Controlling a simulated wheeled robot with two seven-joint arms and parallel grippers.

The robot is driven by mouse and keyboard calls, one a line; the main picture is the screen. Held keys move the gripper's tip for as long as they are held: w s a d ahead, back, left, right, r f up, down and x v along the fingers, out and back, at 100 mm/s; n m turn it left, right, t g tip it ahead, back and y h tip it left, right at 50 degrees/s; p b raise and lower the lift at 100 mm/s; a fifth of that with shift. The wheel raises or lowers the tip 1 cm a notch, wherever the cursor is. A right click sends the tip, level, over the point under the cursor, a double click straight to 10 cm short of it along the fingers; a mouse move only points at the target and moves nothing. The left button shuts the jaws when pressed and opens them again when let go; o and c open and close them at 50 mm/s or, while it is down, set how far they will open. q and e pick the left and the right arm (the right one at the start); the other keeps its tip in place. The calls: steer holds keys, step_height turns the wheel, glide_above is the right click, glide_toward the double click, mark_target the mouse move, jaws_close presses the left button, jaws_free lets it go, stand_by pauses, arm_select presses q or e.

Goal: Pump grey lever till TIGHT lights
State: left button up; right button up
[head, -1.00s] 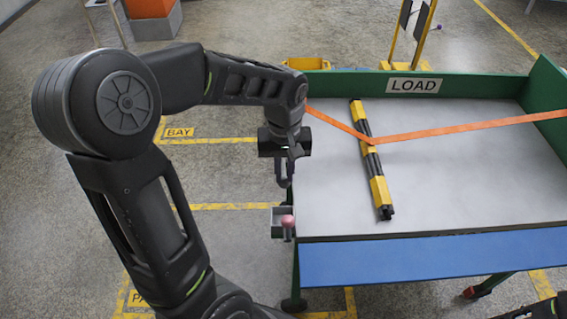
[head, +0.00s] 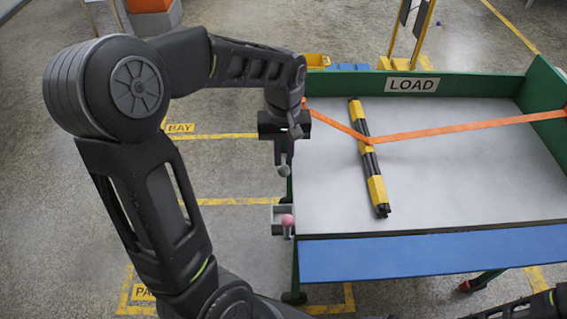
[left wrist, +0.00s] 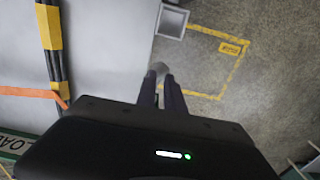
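The grey round knob of the lever (head: 283,171) is at the tips of my left gripper (head: 283,164), beside the table's left edge. In the left wrist view the grey knob (left wrist: 160,68) sits between the two fingertips (left wrist: 160,84), which appear closed on it. The lever's shaft is hidden. An orange strap (head: 440,131) crosses the table and bends over a black and yellow bundle (head: 367,155). No TIGHT light can be made out. My right gripper is out of view.
A pink knob (head: 287,220) sits by a small grey box (head: 276,216) on the table's left edge, below my left gripper. The table's grey top (head: 470,180) is clear around the bundle. Green walls (head: 470,86) and a LOAD sign (head: 411,85) border the back.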

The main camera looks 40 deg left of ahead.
arm_select(q)
step_height(320, 180, up, 5)
steer(key=p, duration=0.4)
stand_by(0.7)
